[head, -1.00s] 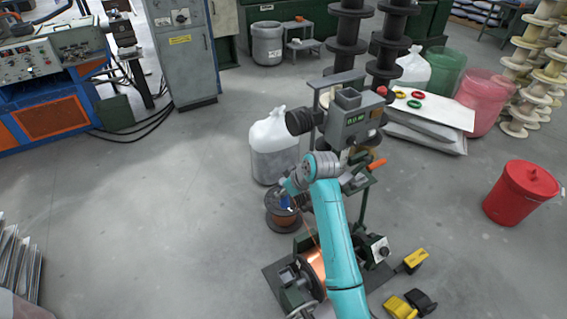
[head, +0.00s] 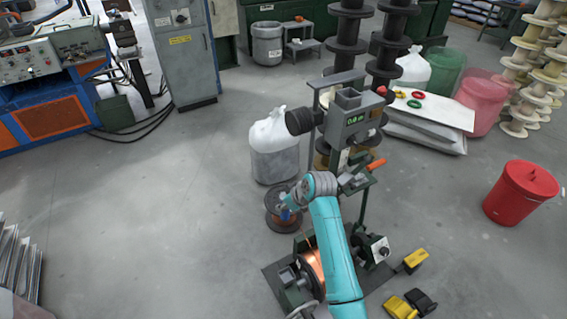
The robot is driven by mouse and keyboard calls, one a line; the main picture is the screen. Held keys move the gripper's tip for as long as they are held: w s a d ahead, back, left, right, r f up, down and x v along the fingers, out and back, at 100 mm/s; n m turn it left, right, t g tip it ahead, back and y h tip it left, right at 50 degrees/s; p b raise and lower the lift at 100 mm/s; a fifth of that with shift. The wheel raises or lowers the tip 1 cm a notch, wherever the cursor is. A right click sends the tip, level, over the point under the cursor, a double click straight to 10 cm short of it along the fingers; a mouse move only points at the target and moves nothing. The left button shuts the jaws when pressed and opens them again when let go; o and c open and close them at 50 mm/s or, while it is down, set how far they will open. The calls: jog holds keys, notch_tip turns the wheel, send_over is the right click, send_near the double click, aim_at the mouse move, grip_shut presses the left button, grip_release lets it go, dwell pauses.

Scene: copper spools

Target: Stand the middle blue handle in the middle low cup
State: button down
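My gripper (head: 288,208) is just above and around this patch, pointing down. It is too small and too covered by my wrist to tell whether its fingers are open or shut on the blue thing. I cannot make out the low cups or any other handles in this view.
A green-framed machine with a copper coil (head: 313,262) stands under my forearm. A white sack-topped bin (head: 274,150) stands behind the spool.

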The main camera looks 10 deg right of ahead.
jog(key=s+f, duration=0.2)
jog(key=f, duration=1.4)
jog(key=s+f, duration=0.3)
jog(key=f, duration=1.3)
jog(key=shift+d+f, duration=0.15)
jog(key=shift+f, duration=0.2)
dwell(2.1)
jog(key=shift+f, duration=0.15)
jog(key=shift+f, duration=0.8)
jog(key=shift+f, duration=0.35)
dwell(0.4)
jog(key=shift+f, duration=0.4)
